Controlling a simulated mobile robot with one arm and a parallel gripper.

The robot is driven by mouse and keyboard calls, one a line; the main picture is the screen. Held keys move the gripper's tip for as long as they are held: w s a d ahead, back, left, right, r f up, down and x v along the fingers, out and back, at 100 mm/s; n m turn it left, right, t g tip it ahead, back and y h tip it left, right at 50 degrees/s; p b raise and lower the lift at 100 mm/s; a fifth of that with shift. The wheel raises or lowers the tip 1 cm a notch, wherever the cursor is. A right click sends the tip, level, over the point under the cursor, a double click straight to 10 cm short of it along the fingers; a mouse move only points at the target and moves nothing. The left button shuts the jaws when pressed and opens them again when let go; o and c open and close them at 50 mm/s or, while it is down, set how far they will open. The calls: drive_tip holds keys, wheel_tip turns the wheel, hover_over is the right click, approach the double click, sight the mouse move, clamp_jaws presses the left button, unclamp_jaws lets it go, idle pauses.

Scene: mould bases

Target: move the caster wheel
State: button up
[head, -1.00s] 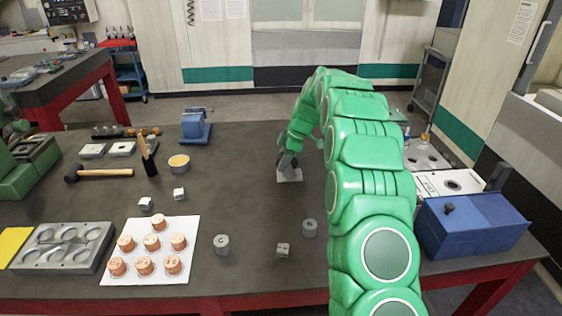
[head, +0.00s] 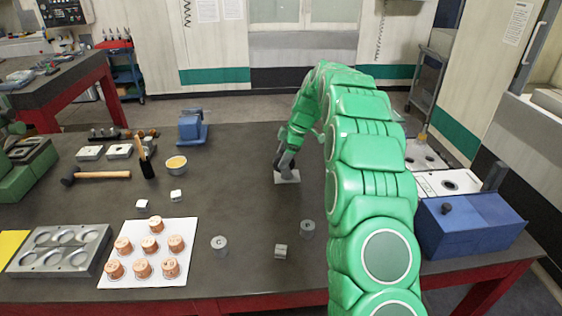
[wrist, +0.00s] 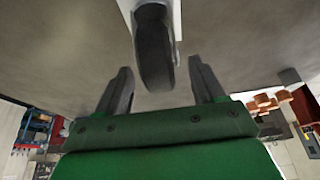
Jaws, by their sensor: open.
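The caster wheel has a dark tyre (wrist: 153,52) and a pale flat plate. In the head view its plate (head: 288,178) lies on the dark table, and my gripper partly hides the wheel. My gripper (head: 284,161) is right at the wheel, reaching down over it. In the wrist view my gripper (wrist: 161,70) is open, with one finger on each side of the tyre. Gaps show between the fingers and the wheel, so it is not clasped.
Copper-coloured cylinders stand on a white sheet (head: 184,226), beside a grey mould tray (head: 93,264). Small grey weights (head: 219,244) stand near the front edge. A hammer (head: 100,175) lies at left; a blue box (head: 470,228) is at right. The table around the caster is clear.

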drive_tip(key=v, duration=0.5)
drive_tip(key=shift+s+r, duration=0.25)
drive_tip(key=shift+s, duration=0.05)
drive_tip(key=s+r+m+g+h, duration=0.1)
drive_tip(key=s+r+m, duration=0.35)
drive_tip(key=s, duration=0.75)
drive_tip(key=s+r+m+h, duration=0.1)
drive_tip(key=s+r+m, duration=0.3)
drive_tip(key=s, duration=0.9)
drive_tip(key=s+d+f+m+h, duration=0.1)
drive_tip(key=s+m, duration=0.3)
drive_tip(key=s, duration=1.2)
drive_tip(key=s+d+f+m+h, duration=0.1)
drive_tip(key=s+m, duration=0.4)
drive_tip(key=s, duration=1.1)
drive_tip(key=shift+s+d+f+g, duration=0.2)
drive_tip(key=shift+d+f+g, duration=0.2)
drive_tip(key=shift+d+f, duration=0.5)
drive_tip(key=shift+o, duration=0.2)
drive_tip(key=shift+d+r, duration=0.2)
